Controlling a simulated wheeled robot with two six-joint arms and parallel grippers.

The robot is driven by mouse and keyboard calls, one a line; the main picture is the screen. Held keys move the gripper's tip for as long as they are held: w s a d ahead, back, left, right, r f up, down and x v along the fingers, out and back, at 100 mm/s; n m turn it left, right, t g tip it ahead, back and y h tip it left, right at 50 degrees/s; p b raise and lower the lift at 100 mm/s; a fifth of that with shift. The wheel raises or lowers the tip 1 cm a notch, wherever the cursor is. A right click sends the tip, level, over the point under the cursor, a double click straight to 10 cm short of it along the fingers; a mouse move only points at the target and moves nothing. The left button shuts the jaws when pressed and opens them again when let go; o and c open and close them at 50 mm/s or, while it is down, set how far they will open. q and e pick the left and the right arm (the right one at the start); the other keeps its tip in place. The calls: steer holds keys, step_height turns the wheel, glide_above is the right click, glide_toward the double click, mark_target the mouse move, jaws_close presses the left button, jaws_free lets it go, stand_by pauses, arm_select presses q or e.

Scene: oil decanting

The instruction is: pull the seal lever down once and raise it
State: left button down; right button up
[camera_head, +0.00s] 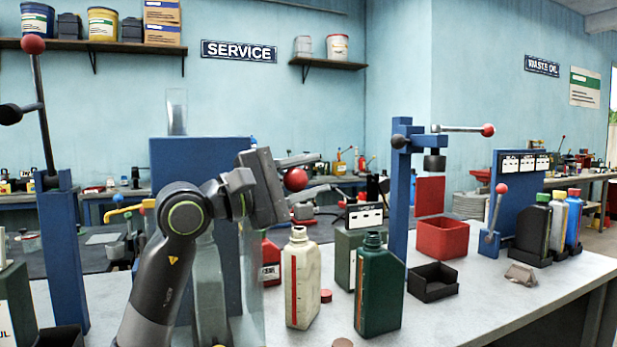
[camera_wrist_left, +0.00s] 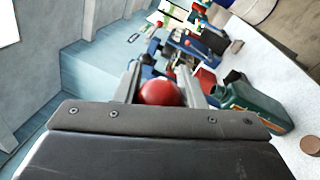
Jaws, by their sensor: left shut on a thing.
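My left gripper (camera_head: 300,176) comes in from the left and is shut on a red ball knob (camera_head: 295,179). In the left wrist view the knob (camera_wrist_left: 160,92) sits between the two fingers. The shaft behind the held knob is hidden, so I cannot tell which lever it belongs to. A blue post with a dark press head (camera_head: 435,162) stands to the right, with a near-level metal lever ending in a red ball (camera_head: 488,130). A shorter upright lever (camera_head: 496,210) with a red ball stands further right. My right gripper is not in view.
A cream bottle (camera_head: 302,278) and a green bottle (camera_head: 380,285) stand open-topped below my gripper. The green bottle also shows in the wrist view (camera_wrist_left: 258,108). A black tray (camera_head: 433,290), a red bin (camera_head: 441,250) and a tall blue post (camera_head: 62,260) stand on the bench.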

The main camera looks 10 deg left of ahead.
arm_select(q)
steer(key=shift+f, duration=0.4)
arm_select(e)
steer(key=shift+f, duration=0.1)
arm_select(q)
steer(key=c, duration=1.2)
jaws_free()
steer(key=shift+c, duration=0.2)
steer(key=o, duration=0.3)
steer(key=shift+w+a, duration=0.1)
steer(key=shift+r, duration=0.1)
steer(key=shift+r, duration=0.1)
steer(key=shift+s+a, duration=0.3)
steer(key=shift+a, duration=0.1)
steer(key=b+v, duration=0.3)
steer(key=v, duration=1.3)
steer(key=shift+s+b, duration=0.15)
steer(key=shift+b, duration=0.15)
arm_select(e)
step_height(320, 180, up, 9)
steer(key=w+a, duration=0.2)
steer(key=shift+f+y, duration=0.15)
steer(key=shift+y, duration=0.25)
